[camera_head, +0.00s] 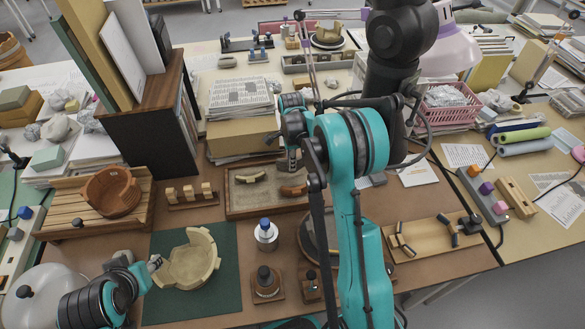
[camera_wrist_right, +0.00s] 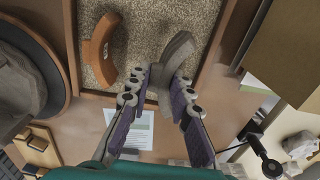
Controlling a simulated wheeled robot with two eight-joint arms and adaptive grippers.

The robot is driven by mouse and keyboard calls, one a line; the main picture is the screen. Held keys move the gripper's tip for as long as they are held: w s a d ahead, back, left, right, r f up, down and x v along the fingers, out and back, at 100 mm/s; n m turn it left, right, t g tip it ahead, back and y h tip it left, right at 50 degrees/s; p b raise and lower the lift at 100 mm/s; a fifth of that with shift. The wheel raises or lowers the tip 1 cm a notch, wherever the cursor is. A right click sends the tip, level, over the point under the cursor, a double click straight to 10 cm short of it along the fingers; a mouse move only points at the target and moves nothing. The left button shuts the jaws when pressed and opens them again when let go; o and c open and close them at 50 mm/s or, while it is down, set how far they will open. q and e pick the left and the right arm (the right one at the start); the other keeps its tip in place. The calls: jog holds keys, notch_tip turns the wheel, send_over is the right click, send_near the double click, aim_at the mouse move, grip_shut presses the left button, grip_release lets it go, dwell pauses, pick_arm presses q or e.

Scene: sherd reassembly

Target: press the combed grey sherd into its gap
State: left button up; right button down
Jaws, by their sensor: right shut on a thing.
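A grey, curved sherd (camera_wrist_right: 176,62) sits between the fingers of my right gripper (camera_wrist_right: 166,98), over the sand tray in the right wrist view. Combing on it is too small to tell. In the head view my right gripper (camera_head: 290,158) is above the tray's back edge. A cream, partly built bowl (camera_head: 190,270) with an uneven, notched rim stands on a green mat (camera_head: 222,300). My left gripper (camera_head: 154,264) is at the bowl's left wall; whether it touches or grips the wall is unclear.
The sand tray (camera_head: 235,210) holds a cream sherd (camera_head: 250,177) and a brown sherd (camera_head: 293,191). A brown broken bowl (camera_head: 111,192) sits on a slatted board at left.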

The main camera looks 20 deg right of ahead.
jog(key=shift+r+p, duration=1.1)
jog(key=shift+r, duration=0.85)
